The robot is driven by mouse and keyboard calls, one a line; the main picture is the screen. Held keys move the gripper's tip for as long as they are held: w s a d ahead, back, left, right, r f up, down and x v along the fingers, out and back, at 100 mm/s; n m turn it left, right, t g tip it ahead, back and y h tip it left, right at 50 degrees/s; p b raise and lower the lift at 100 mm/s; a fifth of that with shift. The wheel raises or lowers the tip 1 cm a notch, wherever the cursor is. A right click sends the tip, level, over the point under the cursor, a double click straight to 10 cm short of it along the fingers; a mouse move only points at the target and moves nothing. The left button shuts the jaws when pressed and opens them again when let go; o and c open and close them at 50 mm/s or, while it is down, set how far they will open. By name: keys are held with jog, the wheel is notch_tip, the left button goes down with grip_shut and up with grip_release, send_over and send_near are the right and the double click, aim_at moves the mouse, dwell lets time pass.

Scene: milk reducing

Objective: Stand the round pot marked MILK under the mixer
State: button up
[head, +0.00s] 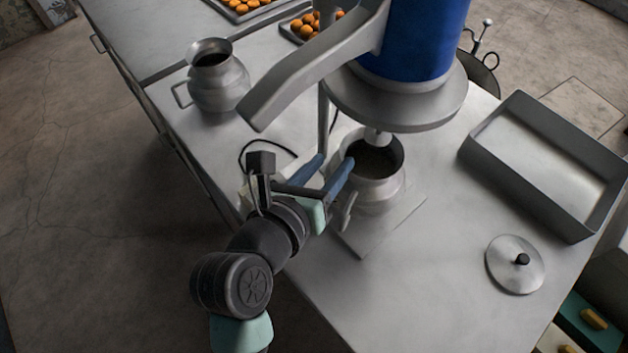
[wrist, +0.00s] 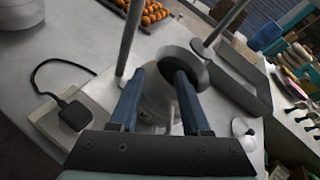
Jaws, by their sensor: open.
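A round metal pot (head: 374,195) with a wide dark mouth stands upright on the mixer's square base plate (head: 362,240). The mixer (head: 398,104), with a blue motor housing, has its shaft above the pot's mouth. No MILK mark is readable on it. My gripper (head: 337,160) is open at the pot's left side, its blue fingers close to the rim. In the wrist view the pot (wrist: 154,108) shows between and behind the fingers (wrist: 160,72); I cannot tell whether they touch it. A second round pot (head: 220,88) with a side handle stands at the back left, its marking unreadable.
A deep grey tray (head: 545,165) is at the right, with a round lid (head: 515,265) in front of it. Trays of orange-brown balls (head: 306,27) lie at the back. A black cable (wrist: 62,66) lies left of the mixer. The table's front right is clear.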

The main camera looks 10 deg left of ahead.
jog(key=shift+b+v, duration=0.3)
jog(key=shift+v, duration=2.35)
jog(key=shift+f, duration=0.1)
